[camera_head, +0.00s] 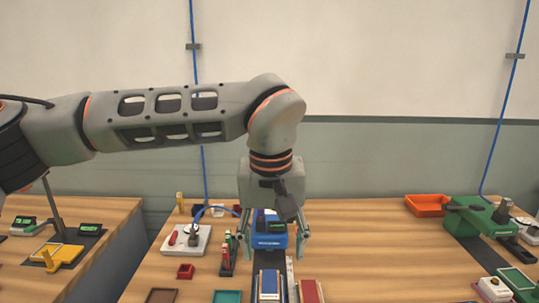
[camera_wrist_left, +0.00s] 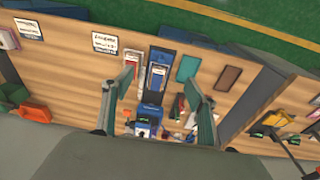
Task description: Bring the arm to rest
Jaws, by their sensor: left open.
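My left arm reaches in from the left across the head view and bends down over the main table (camera_head: 360,240). My left gripper (camera_head: 273,252) points down and is open, its two fingers spread. It hangs above the middle of the table, and in the picture a blue device (camera_head: 268,238) shows behind and between the fingers. In the left wrist view the open fingers (camera_wrist_left: 159,80) have nothing gripped between them. A blue item on a dark tray (camera_wrist_left: 158,72) lies below in that view. My right gripper is not in view.
A white-based device (camera_head: 186,240) and a small red box (camera_head: 185,271) stand left. An orange bin (camera_head: 427,205) and a green machine (camera_head: 478,218) stand right. The table right of the gripper is clear.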

